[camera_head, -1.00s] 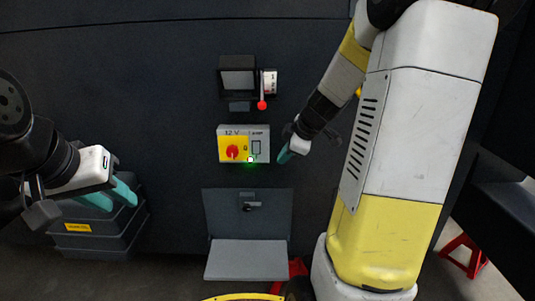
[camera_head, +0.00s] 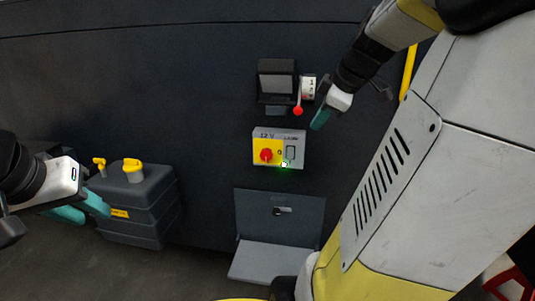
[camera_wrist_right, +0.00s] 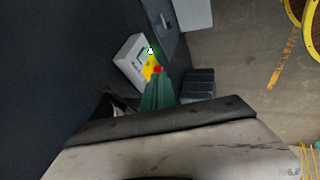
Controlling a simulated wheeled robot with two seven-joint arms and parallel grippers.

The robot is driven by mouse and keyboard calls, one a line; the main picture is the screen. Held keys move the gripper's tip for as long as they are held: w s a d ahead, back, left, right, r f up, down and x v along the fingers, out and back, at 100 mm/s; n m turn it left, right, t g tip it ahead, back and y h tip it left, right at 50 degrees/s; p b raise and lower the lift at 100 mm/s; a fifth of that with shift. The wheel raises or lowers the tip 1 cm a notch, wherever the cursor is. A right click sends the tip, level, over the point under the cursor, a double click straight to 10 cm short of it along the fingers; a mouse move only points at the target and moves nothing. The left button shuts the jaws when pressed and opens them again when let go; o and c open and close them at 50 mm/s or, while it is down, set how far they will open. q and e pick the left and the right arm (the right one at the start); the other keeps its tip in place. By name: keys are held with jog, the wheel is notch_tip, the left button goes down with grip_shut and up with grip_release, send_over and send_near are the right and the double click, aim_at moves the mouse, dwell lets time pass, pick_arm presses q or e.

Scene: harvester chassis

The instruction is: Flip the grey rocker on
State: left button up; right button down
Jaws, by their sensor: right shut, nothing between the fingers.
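The switch panel (camera_head: 279,148) is on the dark chassis wall, with a yellow field and red knob (camera_head: 266,155) at left. The grey rocker (camera_head: 291,152) is on its grey right half; its tilt is too small to tell. A green lamp (camera_head: 285,164) glows below it. My right gripper (camera_head: 319,121) is shut and empty, just above and right of the panel's upper right corner, apart from the rocker. In the right wrist view its teal fingers (camera_wrist_right: 158,94) point toward the panel (camera_wrist_right: 131,62). My left gripper (camera_head: 84,209) is open and empty, far left.
Above the panel are a dark-framed screen (camera_head: 277,80) and a red-tipped lever (camera_head: 298,110). Below it is an open flap (camera_head: 270,262) with a latch (camera_head: 283,211). A grey case with yellow caps (camera_head: 137,205) stands near my left gripper. The wall left of the panel is clear.

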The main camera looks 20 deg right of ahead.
send_near(292, 154)
jog(key=f, duration=0.2)
jog(key=w+a+f, duration=0.1)
jog(key=f, duration=0.1)
jog(key=w+a+f, duration=0.1)
jog(key=f, duration=0.2)
jog(key=shift+w+a, duration=0.2)
jog(key=shift+w+d, duration=0.3)
jog(key=shift+w, duration=0.2)
